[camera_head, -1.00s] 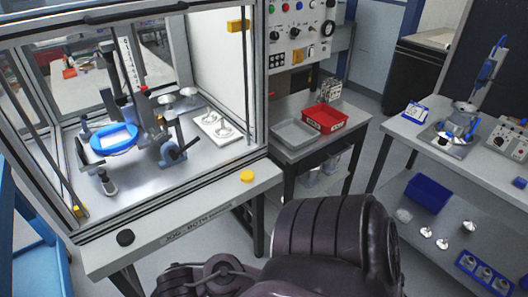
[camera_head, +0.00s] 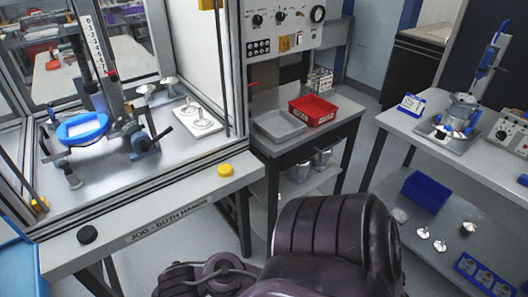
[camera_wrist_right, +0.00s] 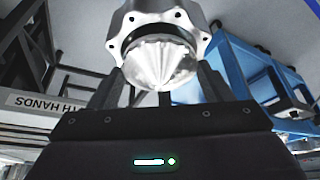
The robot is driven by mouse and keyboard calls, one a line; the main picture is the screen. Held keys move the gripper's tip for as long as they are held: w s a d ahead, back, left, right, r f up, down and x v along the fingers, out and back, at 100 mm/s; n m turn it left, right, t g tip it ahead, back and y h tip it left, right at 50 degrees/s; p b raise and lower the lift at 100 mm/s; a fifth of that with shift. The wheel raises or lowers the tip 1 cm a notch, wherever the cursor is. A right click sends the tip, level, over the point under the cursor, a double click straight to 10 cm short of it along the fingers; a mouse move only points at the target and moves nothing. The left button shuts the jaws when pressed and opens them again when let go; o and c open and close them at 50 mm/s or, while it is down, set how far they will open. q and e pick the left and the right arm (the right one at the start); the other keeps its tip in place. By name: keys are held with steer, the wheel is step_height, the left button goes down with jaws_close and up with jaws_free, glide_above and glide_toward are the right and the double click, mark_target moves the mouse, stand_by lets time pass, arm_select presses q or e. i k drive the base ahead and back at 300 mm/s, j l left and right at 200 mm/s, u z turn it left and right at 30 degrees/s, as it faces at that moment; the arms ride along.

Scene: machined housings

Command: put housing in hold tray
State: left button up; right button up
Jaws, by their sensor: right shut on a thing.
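A shiny metal housing (camera_wrist_right: 155,52) with a flanged, bolt-holed rim shows in the right wrist view. My right gripper (camera_wrist_right: 160,80) is shut on it, with a dark finger at either side. A red tray (camera_head: 327,119) with white labels stands on the dark side table in the head view, and a shallow grey tray (camera_head: 268,130) lies left of it. Both look empty. I cannot read the labels, so I cannot tell for sure which is the hold tray. My left gripper is not in view.
A framed press cell (camera_head: 130,212) with a yellow button (camera_head: 225,170) stands at left. A bench (camera_head: 400,138) at right carries a clamped housing (camera_head: 462,110); a blue bin (camera_head: 426,190) and small metal parts are on its lower shelf. Open floor lies between.

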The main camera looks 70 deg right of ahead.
mark_target(312, 113)
steer(key=k+l, duration=0.2)
steer(key=l, duration=0.2)
steer(key=k+l, duration=0.2)
steer(key=l, duration=0.2)
steer(key=k+l, duration=0.2)
steer(key=l, duration=0.2)
steer(key=k+l, duration=0.15)
steer(key=l, duration=0.25)
steer(key=k+l, duration=0.2)
steer(key=l, duration=0.2)
steer(key=k+l, duration=0.2)
steer(key=l, duration=0.2)
steer(key=k+l, duration=0.2)
steer(key=l, duration=0.2)
steer(key=k+l, duration=0.2)
steer(key=l, duration=0.2)
